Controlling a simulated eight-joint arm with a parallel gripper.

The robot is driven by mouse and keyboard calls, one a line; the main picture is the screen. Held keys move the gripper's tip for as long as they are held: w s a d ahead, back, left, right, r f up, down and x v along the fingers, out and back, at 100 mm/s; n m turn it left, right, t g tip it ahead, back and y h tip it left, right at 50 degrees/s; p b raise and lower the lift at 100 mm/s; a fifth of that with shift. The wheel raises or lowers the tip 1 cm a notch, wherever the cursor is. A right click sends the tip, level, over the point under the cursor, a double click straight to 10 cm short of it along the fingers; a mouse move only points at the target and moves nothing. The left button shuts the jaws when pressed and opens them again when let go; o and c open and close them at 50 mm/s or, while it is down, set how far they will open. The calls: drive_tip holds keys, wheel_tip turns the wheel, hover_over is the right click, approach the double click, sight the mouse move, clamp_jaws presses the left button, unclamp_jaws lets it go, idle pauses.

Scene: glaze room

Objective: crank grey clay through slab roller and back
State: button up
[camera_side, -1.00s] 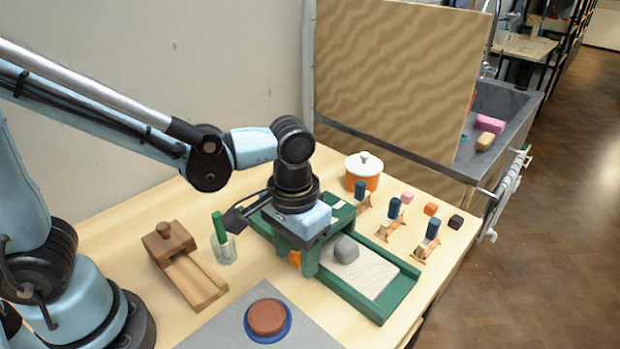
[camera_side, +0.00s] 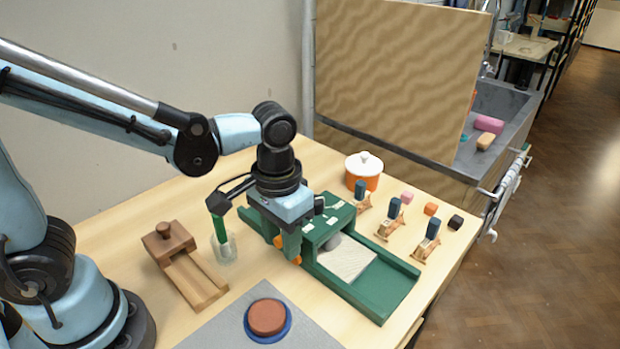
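The green slab roller (camera_side: 375,298) stands on the wooden table with its bed running toward the lower right. The grey clay (camera_side: 334,243) is a small lump on the pale board (camera_side: 352,264), at the edge of the green housing and partly hidden by it. My gripper (camera_side: 289,247) points down at the near-left side of the housing, where the crank would be. Small orange parts show beside its lower end. Whether its fingers are closed on a handle is hidden.
A wooden block tool (camera_side: 188,270) and a glass with a green-handled tool (camera_side: 224,248) stand left. A terracotta disc (camera_side: 267,317) lies on a blue plate in front. An orange lidded pot (camera_side: 364,171) and several small stamps and cubes stand behind and right.

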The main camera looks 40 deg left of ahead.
drive_tip(key=shift+a, duration=1.2)
drive_tip(key=shift+a+f, duration=0.25)
drive_tip(key=shift+a, duration=0.4)
drive_tip(key=shift+a+f, duration=0.25)
drive_tip(key=shift+a, duration=0.35)
